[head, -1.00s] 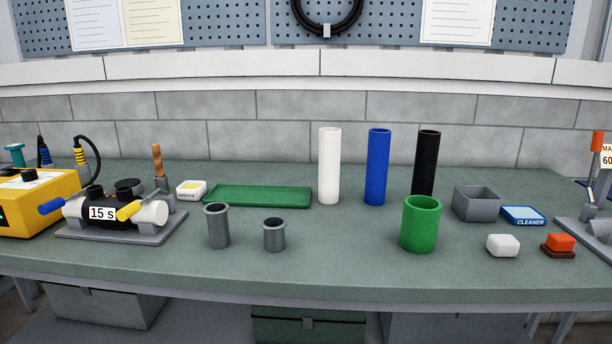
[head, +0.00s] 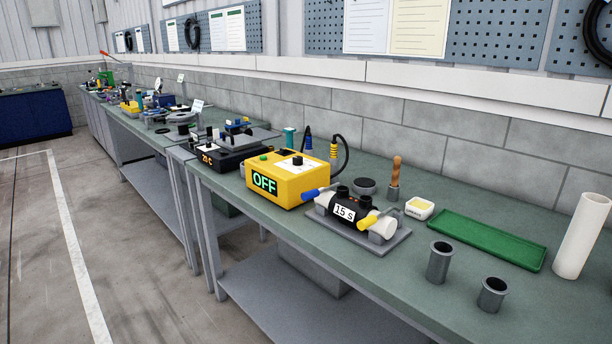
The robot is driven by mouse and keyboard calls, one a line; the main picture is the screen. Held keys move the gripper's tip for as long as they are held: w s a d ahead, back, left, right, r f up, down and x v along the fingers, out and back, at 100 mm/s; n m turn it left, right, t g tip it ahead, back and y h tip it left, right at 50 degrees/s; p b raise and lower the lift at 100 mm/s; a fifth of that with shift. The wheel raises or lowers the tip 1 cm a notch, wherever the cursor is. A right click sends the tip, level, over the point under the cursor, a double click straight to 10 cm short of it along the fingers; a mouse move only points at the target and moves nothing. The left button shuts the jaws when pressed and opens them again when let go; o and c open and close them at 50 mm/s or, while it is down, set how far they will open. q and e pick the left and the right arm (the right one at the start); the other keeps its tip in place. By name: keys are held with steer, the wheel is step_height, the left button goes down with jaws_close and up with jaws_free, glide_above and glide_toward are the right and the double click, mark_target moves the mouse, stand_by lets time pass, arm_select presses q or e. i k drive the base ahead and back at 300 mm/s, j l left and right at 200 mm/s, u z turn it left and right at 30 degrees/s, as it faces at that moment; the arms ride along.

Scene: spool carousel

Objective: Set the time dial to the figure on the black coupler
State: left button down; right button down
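The black coupler (head: 355,201) sits on a grey base plate on the bench, with a white label (head: 344,211) that reads "15 s". A white pipe end shows at its right, and a blue-handled and a yellow-handled lever stick out in front. To its left stands a yellow control box (head: 288,181) whose green display (head: 265,183) reads "OFF". A black dial (head: 297,160) is on the box's top; its markings are too small to read. Neither of my grippers is in view.
Blue-collared and yellow-collared black leads (head: 334,150) rise behind the box. A wooden-handled tool (head: 396,172), a green tray (head: 487,239), two grey cups (head: 440,262) and a white tube (head: 583,236) stand to the right. Open floor (head: 110,240) lies at the left.

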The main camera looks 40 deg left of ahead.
mark_target(297, 159)
steer(key=u, duration=1.3)
